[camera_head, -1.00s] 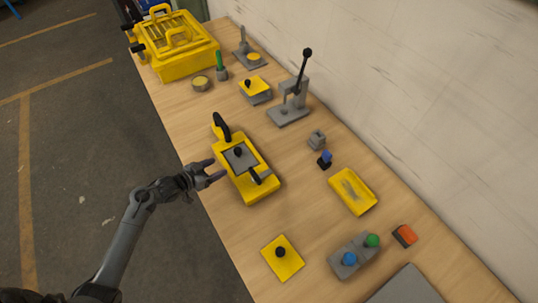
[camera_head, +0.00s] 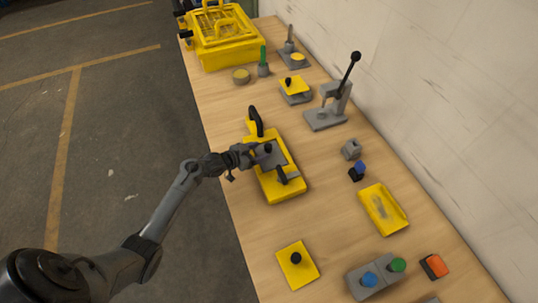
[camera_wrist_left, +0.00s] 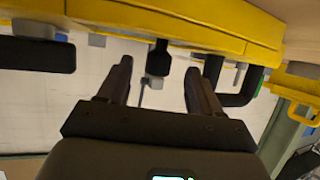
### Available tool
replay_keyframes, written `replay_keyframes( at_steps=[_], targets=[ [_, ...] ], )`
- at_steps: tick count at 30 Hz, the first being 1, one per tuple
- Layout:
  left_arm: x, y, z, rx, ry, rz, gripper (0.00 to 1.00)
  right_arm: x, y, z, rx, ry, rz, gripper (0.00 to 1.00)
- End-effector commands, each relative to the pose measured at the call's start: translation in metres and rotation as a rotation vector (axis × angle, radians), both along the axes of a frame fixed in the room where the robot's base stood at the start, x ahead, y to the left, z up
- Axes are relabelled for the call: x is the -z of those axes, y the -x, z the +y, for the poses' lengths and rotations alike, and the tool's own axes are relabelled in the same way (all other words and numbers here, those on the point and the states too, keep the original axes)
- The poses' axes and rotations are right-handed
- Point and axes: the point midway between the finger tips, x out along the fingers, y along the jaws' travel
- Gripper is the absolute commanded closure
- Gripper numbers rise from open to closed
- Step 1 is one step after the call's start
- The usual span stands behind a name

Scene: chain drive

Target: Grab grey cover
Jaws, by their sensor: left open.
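The grey cover (camera_head: 277,158) is a flat plate with a black knob (camera_head: 268,148), lying in the yellow fixture (camera_head: 285,190) on the bench. My left gripper (camera_head: 254,153) is open at the left side of the cover, with its fingers reaching toward the knob. In the left wrist view, the black knob (camera_wrist_left: 158,58) appears between the two spread fingers of the left gripper (camera_wrist_left: 159,68). I cannot tell whether the fingers touch it. The fixture's yellow body (camera_wrist_left: 200,30) fills the top of that view. My right gripper is not in view.
The fixture has an upright black handle (camera_head: 256,121) and a black clamp (camera_head: 288,177). A yellow plate with a black knob (camera_head: 297,264) lies nearer. A lever press (camera_head: 330,108), yellow tray (camera_head: 383,209) and button box (camera_head: 376,279) stand to the right. A yellow crate (camera_head: 225,48) is at the back.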

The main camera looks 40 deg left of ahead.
Motion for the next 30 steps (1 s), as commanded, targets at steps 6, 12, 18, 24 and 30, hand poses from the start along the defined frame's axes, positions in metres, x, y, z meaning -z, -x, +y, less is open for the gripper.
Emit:
replay_keyframes(
  at_steps=[6, 12, 18, 24, 30],
  targets=[
    [0.011, -0.026, -0.007, -0.001, 0.002, 0.000, 0.35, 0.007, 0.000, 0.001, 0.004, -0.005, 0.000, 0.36],
    [0.014, -0.033, -0.009, 0.000, -0.001, 0.000, 0.35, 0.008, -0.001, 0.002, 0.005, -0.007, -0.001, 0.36],
    [0.014, -0.033, -0.009, 0.000, -0.001, 0.000, 0.38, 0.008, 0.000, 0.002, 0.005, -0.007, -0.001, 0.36],
    [0.014, -0.033, -0.009, 0.000, -0.001, 0.000, 0.69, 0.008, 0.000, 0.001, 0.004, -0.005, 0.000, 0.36],
    [0.014, -0.033, -0.009, 0.000, -0.001, 0.001, 1.00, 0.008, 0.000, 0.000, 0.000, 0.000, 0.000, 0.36]
  ],
)
